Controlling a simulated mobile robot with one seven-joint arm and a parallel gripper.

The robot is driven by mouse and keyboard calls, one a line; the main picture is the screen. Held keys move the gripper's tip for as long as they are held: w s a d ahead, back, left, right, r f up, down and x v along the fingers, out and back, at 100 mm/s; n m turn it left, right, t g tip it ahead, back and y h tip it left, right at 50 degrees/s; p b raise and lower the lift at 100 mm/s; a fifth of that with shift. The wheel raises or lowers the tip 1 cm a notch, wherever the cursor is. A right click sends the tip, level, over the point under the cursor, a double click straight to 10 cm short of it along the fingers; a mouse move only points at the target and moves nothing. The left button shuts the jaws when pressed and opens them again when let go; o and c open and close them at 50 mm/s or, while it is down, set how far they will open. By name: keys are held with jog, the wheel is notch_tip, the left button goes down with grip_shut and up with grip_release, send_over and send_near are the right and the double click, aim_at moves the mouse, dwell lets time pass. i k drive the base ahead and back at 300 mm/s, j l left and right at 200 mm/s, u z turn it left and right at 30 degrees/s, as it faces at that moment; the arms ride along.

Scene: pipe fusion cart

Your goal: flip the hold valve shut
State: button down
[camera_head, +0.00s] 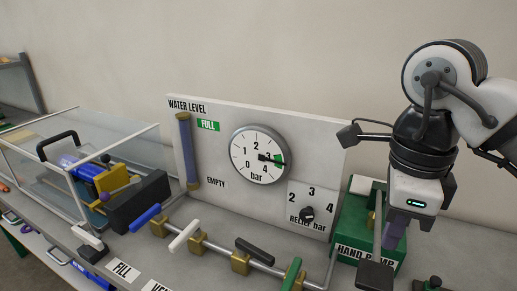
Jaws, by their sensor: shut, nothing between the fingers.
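A row of lever valves sits on a metal pipe in front of the white panel. From left to right their levers are blue (145,218), white (185,235), black (255,250) and green (291,274). The blue, white and green levers slant one way, while the black one slants the other. I cannot tell which is the hold valve: only the FILL label (123,271) and part of a second label show. My gripper (394,240) is shut and empty, pointing down at the hand pump, right of the valves and apart from them. Its fingertips are partly hard to make out.
The white panel (205,215) carries a water level tube (187,150), a pressure gauge (259,155) and a relief knob (307,214). The green hand pump (352,248) stands right of the valves. A clear guarded box (75,120) is at left. Space above the valves is free.

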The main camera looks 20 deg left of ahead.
aim_at(243, 247)
jog(key=k, duration=1)
